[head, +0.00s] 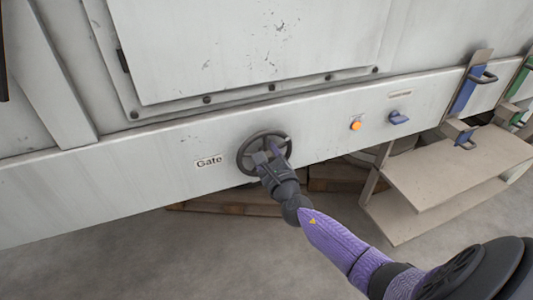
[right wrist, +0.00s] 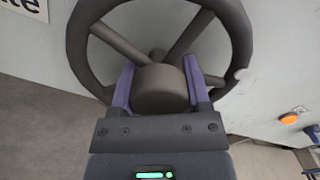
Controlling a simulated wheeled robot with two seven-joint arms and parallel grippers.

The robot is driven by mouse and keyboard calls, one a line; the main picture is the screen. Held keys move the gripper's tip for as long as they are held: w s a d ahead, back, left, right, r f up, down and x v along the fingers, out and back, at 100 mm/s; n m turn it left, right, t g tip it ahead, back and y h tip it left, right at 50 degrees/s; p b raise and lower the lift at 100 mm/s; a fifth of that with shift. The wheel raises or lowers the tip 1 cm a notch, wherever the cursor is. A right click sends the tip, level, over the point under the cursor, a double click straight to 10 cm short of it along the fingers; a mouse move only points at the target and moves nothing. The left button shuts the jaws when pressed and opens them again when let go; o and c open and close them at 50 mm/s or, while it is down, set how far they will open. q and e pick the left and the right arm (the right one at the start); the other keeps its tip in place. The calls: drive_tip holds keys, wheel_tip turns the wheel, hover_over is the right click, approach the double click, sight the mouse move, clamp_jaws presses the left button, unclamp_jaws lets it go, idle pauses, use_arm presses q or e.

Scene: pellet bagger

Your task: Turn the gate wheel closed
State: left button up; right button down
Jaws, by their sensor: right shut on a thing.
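The gate wheel (head: 241,157) is a dark round handwheel with spokes on the pale panel, just right of the "Gate" label (head: 209,162). In the right wrist view the wheel (right wrist: 80,40) fills the upper middle, with a small pale knob (right wrist: 240,74) at the right of its rim. My right gripper (head: 268,152) is at the wheel's centre. In the wrist view its two purple fingers (right wrist: 160,80) stand on either side of the round hub (right wrist: 160,90) and are shut on it. My left gripper is not in view.
An orange button (head: 356,125) and a blue handle (head: 398,118) sit on the panel right of the wheel. A beige shelf (head: 455,165) juts out at the right. A wooden pallet (head: 235,200) lies on the floor below the panel. The floor at lower left is clear.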

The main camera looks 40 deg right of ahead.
drive_tip(key=n+p, duration=0.2)
drive_tip(key=n, duration=0.4)
drive_tip(key=shift+d+r+p, duration=0.1)
drive_tip(key=shift+p, duration=0.25)
drive_tip(key=shift+n+p, duration=0.8)
drive_tip(key=shift+n, duration=1.7)
drive_tip(key=shift+c, duration=0.3)
unclamp_jaws()
drive_tip(key=shift+s, duration=0.1)
